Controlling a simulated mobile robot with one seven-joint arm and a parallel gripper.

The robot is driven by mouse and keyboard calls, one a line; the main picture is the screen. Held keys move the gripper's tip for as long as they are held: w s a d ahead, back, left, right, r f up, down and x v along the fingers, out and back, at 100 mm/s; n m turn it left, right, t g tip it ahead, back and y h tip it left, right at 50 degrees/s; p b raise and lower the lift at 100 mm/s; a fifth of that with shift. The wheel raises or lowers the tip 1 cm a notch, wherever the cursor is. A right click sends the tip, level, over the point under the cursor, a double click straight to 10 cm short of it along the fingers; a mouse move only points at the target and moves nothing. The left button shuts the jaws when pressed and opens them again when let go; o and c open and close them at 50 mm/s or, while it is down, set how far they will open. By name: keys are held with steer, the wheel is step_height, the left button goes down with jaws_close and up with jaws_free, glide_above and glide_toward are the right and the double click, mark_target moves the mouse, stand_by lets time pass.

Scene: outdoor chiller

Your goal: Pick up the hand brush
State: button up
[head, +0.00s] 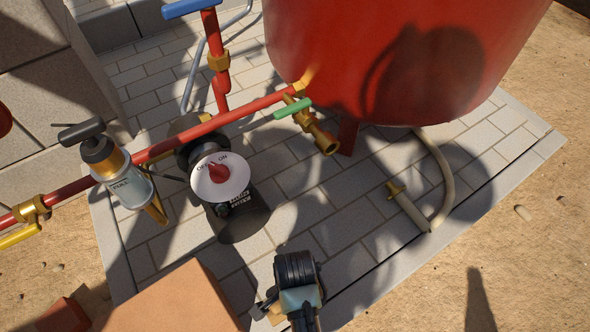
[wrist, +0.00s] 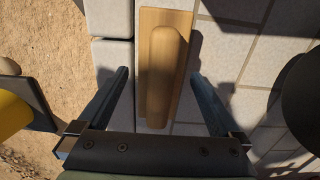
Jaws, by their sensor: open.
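The hand brush (wrist: 167,75) shows in the wrist view as a pale wooden block with a long rounded handle along its middle. It lies on the grey paving, lengthwise between the fingers. My gripper (wrist: 159,76) is open, one finger on each side of the brush, with visible gaps on both sides. The height of the fingertips over the brush is hard to judge. In the head view my arm's end shows at the bottom middle and hides most of what lies under it.
A red tank (head: 400,55) stands at the back on the paving. A black pump with a white dial (head: 219,178) and red pipes (head: 215,122) stand left of the middle. A beige hose (head: 439,170) lies at the right. A brown box (head: 180,302) is at the lower left.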

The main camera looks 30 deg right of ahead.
steer(key=shift+f, duration=0.25)
jaws_close()
stand_by(0.3)
step_height(320, 180, up, 10)
steer(key=p, duration=0.7)
steer(key=shift+p, duration=0.3)
